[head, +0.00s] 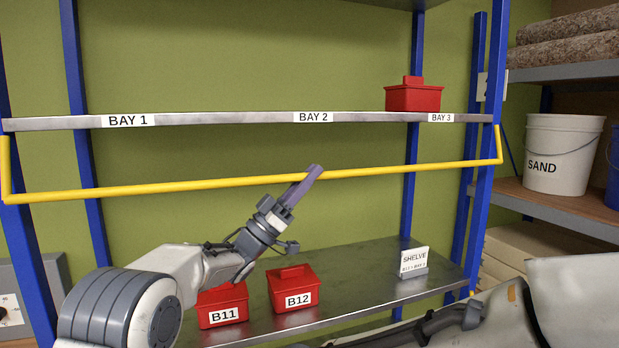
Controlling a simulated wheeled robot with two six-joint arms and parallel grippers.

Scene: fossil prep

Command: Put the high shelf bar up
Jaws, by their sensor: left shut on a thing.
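The yellow bar (150,189) runs across the front of the high shelf (220,118), a little below its edge. Its two end arms rise to the blue posts near shelf height, so the bar hangs below the shelf lip. My left gripper (306,178) reaches up from below and is shut on the bar near its middle, below the BAY 2 label.
A red box (413,98) sits on the high shelf at BAY 3. Red boxes B11 (222,306) and B12 (293,290) and a sign card (413,263) stand on the lower shelf (372,281). A white SAND bucket (562,155) stands on side shelving at right. BAY 1 and BAY 2 are clear.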

